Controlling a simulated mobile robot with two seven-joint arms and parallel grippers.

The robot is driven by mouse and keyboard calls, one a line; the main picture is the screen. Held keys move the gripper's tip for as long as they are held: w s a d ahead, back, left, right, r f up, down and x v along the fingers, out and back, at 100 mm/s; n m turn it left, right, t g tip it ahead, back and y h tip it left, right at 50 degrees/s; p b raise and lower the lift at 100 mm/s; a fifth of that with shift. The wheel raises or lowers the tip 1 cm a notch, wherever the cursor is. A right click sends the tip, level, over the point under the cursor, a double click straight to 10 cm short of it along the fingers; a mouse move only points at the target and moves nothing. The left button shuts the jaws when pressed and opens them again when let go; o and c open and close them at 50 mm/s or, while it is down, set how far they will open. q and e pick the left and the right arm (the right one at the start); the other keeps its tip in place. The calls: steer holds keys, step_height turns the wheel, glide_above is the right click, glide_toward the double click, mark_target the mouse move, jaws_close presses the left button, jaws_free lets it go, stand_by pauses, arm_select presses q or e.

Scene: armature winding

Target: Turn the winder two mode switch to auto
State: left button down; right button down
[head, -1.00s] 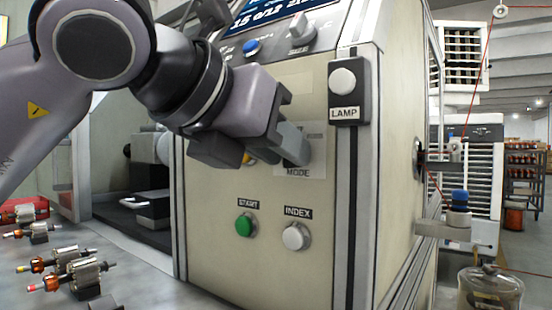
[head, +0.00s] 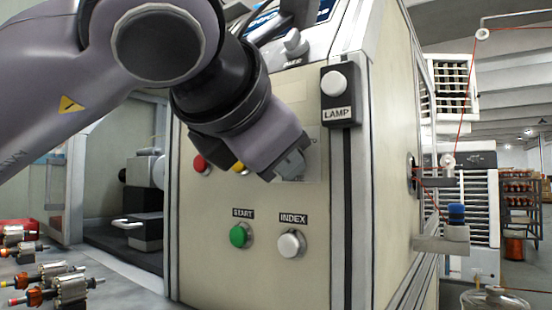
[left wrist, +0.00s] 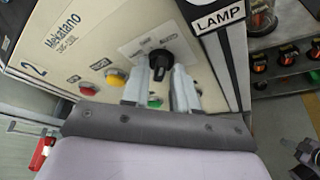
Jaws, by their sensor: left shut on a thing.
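The mode switch is a black knob (left wrist: 159,61) on a pale label plate (left wrist: 142,46) in the left wrist view. The panel (left wrist: 62,52) carrying it bears a large "2". My left gripper (left wrist: 166,77) has its fingers at the knob, and they are shut on it. In the head view my left gripper (head: 290,166) covers the knob and the MODE lettering; only part of the plate (head: 314,150) shows beside it. Which setting the knob points to cannot be read clearly.
Around the switch are a red button (head: 200,164), a yellow button (head: 239,168), the green START button (head: 239,236), the white INDEX button (head: 291,243) and the LAMP box (head: 337,96). Armatures (head: 68,288) lie on the bench at lower left.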

arm_select(q)
steer(key=shift+m, duration=0.3)
steer(key=c, duration=1.2)
jaws_free()
steer(key=shift+o, duration=0.2)
steer(key=v, duration=0.7)
steer(key=shift+b, duration=0.35)
steer(key=shift+s, duration=0.1)
